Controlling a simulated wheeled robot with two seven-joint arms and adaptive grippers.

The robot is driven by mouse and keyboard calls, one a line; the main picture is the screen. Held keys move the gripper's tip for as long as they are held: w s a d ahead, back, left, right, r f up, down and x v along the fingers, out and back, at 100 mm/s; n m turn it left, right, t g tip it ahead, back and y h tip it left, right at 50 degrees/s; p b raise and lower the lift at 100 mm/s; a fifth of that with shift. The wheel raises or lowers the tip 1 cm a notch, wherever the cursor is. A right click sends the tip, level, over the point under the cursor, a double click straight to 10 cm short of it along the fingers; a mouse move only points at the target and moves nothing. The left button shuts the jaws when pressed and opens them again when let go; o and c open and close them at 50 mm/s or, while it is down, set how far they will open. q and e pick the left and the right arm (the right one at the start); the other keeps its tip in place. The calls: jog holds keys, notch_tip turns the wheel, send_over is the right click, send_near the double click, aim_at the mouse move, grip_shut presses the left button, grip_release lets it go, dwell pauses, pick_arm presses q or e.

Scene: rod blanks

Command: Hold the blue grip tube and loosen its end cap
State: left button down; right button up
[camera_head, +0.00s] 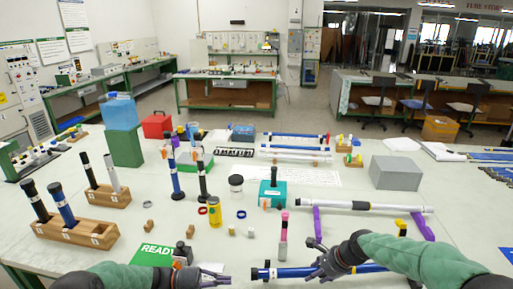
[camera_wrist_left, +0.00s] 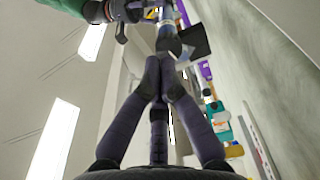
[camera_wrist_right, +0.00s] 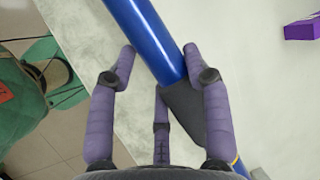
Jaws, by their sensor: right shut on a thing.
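The blue grip tube (camera_head: 292,271) lies roughly level at the front right of the table, with a dark end cap (camera_head: 257,273) at its left end. My right gripper (camera_head: 322,268) is shut on the tube. In the right wrist view the blue tube (camera_wrist_right: 150,40) passes between its fingers, with a black sleeve (camera_wrist_right: 182,108) close to them. My left gripper (camera_head: 229,281) is a short way left of the cap, apart from it. In the left wrist view its fingertips (camera_wrist_left: 160,62) are together with nothing seen between them, and the tube's end shows beyond.
A pink-topped marker-like piece (camera_head: 283,240) stands just behind the tube. A white tube (camera_head: 365,206) rests on purple stands. A wooden rack (camera_head: 75,232) with upright tubes is at left. A yellow can (camera_head: 214,211) and small blocks stand mid-table. A green READY mat (camera_head: 152,254) lies near my left arm.

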aim_at(254, 274)
pick_arm(q)
jog(key=shift+s, duration=0.1)
jog(key=shift+s+f, duration=0.15)
jog(key=shift+s, duration=0.3)
jog(key=shift+w+d, duration=0.1)
jog(key=shift+d, duration=3.45)
jog(key=shift+w+a, duration=0.1)
jog(key=shift+w, duration=0.55)
jog(key=shift+s, duration=0.1)
jog(key=shift+s, duration=0.3)
